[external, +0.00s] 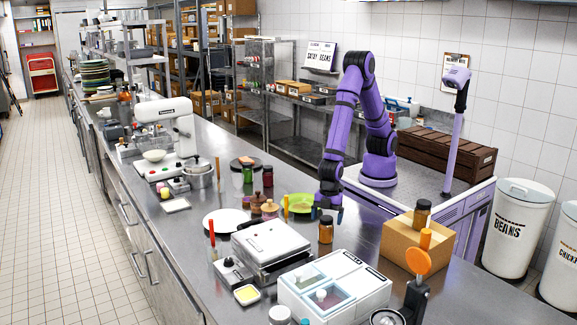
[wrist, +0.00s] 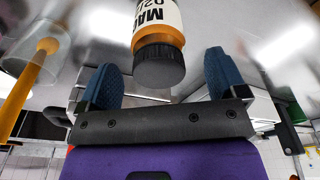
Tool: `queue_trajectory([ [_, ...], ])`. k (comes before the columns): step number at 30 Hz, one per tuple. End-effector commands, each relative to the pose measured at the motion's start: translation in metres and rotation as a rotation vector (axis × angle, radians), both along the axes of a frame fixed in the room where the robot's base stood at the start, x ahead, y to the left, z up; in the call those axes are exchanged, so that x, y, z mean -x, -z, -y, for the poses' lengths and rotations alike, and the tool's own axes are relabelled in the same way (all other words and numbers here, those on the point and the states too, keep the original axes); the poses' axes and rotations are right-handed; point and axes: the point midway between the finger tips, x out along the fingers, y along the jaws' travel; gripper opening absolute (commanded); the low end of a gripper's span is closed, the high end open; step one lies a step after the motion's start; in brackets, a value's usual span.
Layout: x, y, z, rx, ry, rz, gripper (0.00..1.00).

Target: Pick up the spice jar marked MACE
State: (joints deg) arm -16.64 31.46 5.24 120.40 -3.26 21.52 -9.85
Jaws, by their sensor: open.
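The spice jar is amber with a black lid and a white label whose visible letters read "MA" and part of a third. In the wrist view the jar (wrist: 158,25) has its lid toward my gripper (wrist: 162,76), in the gap between the two blue finger pads. No pad visibly touches it. In the external view an amber jar (external: 326,232) stands upright on the steel counter, just below my open gripper (external: 328,208). Its label cannot be read there.
A green plate (external: 297,201) lies to the left. A white press-like appliance (external: 270,242) and a white lidded container (external: 335,285) stand nearer the camera.

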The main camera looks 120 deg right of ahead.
Motion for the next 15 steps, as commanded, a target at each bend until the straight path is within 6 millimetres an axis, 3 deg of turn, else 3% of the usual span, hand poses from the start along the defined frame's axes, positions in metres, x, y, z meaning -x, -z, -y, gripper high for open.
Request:
queue_trajectory([
  [6, -0.003, 0.03, 0.0, 0.002, 0.0, -0.002, 0.91],
  [15, -0.004, 0.037, -0.001, 0.0, 0.001, 0.0, 0.91],
])
